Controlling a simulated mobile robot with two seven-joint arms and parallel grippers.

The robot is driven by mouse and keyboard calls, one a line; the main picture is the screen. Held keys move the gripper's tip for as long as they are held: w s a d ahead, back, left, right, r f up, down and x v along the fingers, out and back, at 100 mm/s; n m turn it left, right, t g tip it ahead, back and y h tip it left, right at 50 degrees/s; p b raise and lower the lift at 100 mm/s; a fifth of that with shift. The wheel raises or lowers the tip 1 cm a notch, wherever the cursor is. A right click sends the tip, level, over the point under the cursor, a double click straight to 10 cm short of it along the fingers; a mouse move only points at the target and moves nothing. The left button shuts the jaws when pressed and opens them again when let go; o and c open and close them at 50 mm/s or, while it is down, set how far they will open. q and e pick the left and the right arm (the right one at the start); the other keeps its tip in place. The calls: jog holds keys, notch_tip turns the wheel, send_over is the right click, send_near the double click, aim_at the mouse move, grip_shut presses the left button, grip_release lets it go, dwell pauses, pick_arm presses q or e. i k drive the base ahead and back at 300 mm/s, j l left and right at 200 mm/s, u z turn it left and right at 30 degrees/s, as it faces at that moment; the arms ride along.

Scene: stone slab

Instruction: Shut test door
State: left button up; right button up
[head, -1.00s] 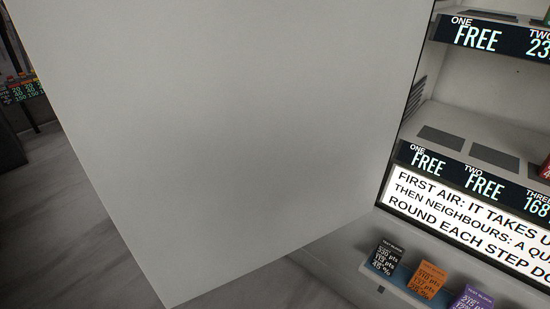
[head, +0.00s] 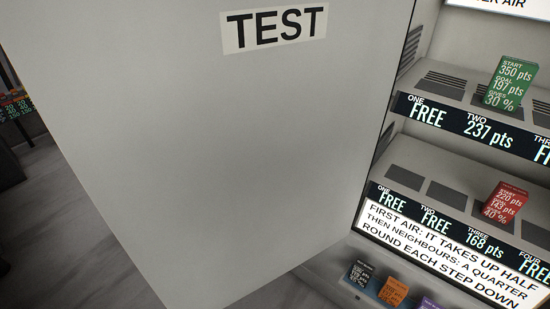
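The test door (head: 230,150) is a large plain grey-white panel filling the left and middle of the head view. A white label reading TEST (head: 275,27) is near its top. The door stands open, swung out from the cabinet (head: 435,160), and its right edge meets the cabinet's left side. The cabinet's lit shelves show to the right of it. Neither of my grippers is in view.
A green block (head: 515,82) stands on the upper shelf and a red block (head: 503,203) on the lower one. Black, orange and purple blocks sit on a ledge (head: 350,282) below the lit sign (head: 450,250). Bare floor (head: 100,215) shows at left.

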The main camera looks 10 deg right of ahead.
aim_at(225, 146)
jog(key=j+z, duration=0.1)
jog(key=z, duration=0.3)
jog(key=j+z, duration=0.1)
jog(key=z, duration=0.25)
jog(key=j+z, duration=0.15)
jog(key=z, duration=0.25)
jog(key=j+z, duration=0.1)
jog(key=z, duration=0.3)
jog(key=k+j+z, duration=0.2)
jog(key=j, duration=0.2)
jog(key=j+z, duration=0.2)
jog(key=j, duration=0.2)
jog(key=k+j+z, duration=0.15)
jog(key=j, duration=0.25)
jog(key=k+j+z, duration=0.2)
jog(key=j, duration=0.15)
jog(key=k+j+z, duration=0.2)
jog(key=j, duration=0.15)
jog(key=k+j, duration=0.15)
jog(key=j, duration=0.15)
jog(key=k+j, duration=0.1)
jog(key=j, duration=0.2)
